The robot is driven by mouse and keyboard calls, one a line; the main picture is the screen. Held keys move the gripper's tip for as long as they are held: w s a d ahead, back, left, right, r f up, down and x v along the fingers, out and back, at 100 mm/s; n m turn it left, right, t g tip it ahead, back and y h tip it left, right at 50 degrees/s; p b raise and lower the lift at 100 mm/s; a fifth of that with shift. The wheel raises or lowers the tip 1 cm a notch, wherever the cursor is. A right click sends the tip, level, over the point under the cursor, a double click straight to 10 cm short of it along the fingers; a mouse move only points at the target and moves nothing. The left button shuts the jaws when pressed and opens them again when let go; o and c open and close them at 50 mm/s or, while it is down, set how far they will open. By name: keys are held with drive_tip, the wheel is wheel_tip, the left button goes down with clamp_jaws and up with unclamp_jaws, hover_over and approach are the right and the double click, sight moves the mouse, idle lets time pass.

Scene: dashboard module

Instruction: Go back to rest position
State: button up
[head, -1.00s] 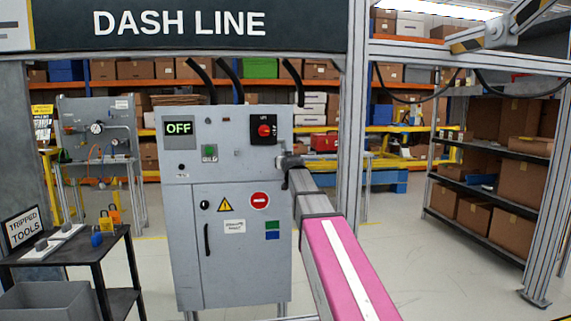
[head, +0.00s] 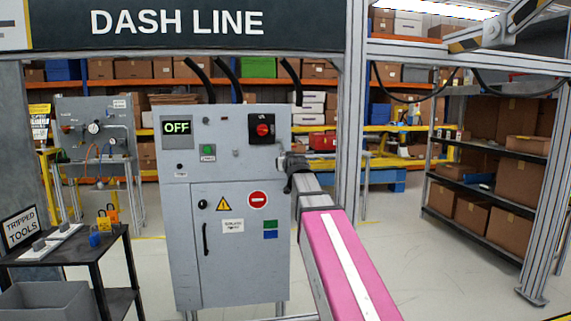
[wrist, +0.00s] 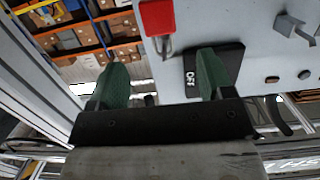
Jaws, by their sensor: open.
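My gripper (head: 290,162) is at the right edge of the grey cabinet (head: 182,240) in the head view, small and partly hidden by its own wrist. In the wrist view my gripper (wrist: 161,75) shows two green fingers spread wide with nothing held between them. A black plate (wrist: 232,60) reading OFF shows upside down, partly behind the right finger. A red block (wrist: 158,17) with a grey loop is above the gap; I cannot tell if it touches the panel. In the head view the cabinet has a red rotary switch (head: 263,130) and a display (head: 177,128) reading OFF.
A dark table (head: 70,250) with a TRIPPED TOOLS sign (head: 19,227) stands at the left. A metal post (head: 353,140) rises right of the cabinet. Shelves (head: 490,160) with boxes stand at the right. Floor between post and shelves is clear.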

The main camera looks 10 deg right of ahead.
drive_tip(key=s+f+g, duration=0.3)
drive_tip(key=f, duration=0.7)
drive_tip(key=s+f+g, duration=0.2)
drive_tip(key=s+f, duration=0.2)
drive_tip(key=f, duration=0.5)
drive_tip(key=s+f+g, duration=0.3)
drive_tip(key=f, duration=0.7)
drive_tip(key=s+f+g, duration=0.8)
drive_tip(key=s+f, duration=1.1)
drive_tip(key=f, duration=0.2)
drive_tip(key=shift+s+f, duration=0.25)
drive_tip(key=shift+s, duration=0.15)
